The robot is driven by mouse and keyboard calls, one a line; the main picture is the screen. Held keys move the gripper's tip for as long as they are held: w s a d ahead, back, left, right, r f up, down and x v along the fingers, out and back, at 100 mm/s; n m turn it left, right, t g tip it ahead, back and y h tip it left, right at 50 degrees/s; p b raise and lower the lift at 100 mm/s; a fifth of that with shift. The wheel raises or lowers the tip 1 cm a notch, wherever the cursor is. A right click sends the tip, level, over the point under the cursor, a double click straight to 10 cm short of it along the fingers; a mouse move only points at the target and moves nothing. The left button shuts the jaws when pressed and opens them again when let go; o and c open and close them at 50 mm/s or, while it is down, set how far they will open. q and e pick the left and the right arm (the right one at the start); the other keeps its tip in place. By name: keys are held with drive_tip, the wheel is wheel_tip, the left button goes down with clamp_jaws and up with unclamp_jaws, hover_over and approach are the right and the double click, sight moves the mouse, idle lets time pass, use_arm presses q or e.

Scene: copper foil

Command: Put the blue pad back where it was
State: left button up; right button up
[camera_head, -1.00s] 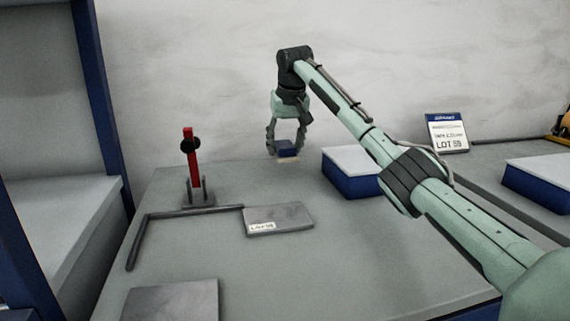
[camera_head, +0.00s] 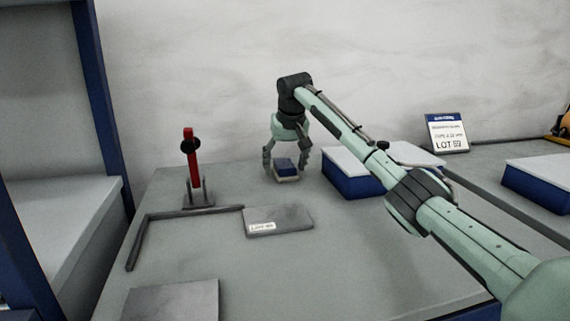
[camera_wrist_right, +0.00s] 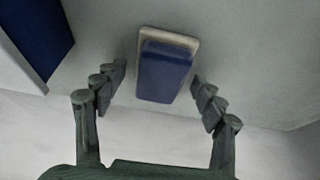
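The blue pad (camera_head: 285,165) is a small blue block with a pale layer under it. It rests on the grey table near the back, left of a blue box with a light top. My right gripper (camera_head: 287,166) points down over it with its fingers spread on either side. In the right wrist view the blue pad (camera_wrist_right: 164,72) sits between the open fingers (camera_wrist_right: 160,92), with a clear gap on both sides. My left gripper is in neither view.
A blue box (camera_head: 345,184) stands just right of the pad. A red upright piece (camera_head: 193,165) on a stand, a grey plate with a label (camera_head: 278,220) and a dark angled bar (camera_head: 150,216) lie to the left and front. A LOT 59 sign (camera_head: 447,134) stands at the back right.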

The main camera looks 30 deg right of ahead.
sight(288, 167)
drive_tip(key=shift+f, duration=0.1)
drive_tip(key=v, duration=0.8)
drive_tip(key=shift+w+d+b, duration=0.1)
drive_tip(key=shift+w+b, duration=0.2)
drive_tip(key=shift+b, duration=0.05)
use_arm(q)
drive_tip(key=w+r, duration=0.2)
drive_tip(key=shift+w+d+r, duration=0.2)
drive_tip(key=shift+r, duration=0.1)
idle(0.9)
